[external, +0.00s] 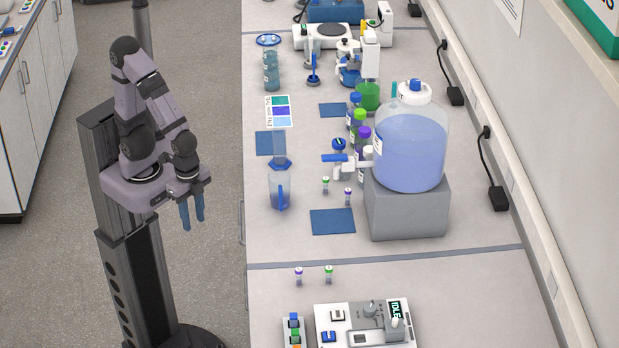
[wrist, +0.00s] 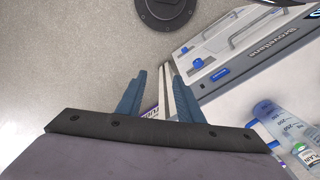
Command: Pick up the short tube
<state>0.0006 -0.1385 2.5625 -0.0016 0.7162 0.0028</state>
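Several small capped tubes stand upright on the bench in the external view. A green-capped tube (external: 325,185) and a purple-capped tube (external: 347,197) stand left of the grey block. Another purple-capped tube (external: 298,276) and another green-capped tube (external: 328,275) stand nearer the camera, behind the bench device. I cannot tell which one is the short tube. My gripper (external: 194,224) hangs over the floor left of the bench, well away from all of them. Its blue fingers are apart with nothing between them; the gap also shows in the wrist view (wrist: 155,72).
A large carboy (external: 410,150) of blue liquid stands on a grey block (external: 408,212). Blue-based glassware (external: 280,190), a blue mat (external: 332,221) and a device (external: 345,325) are on the bench. The front strip by the seam is mostly clear.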

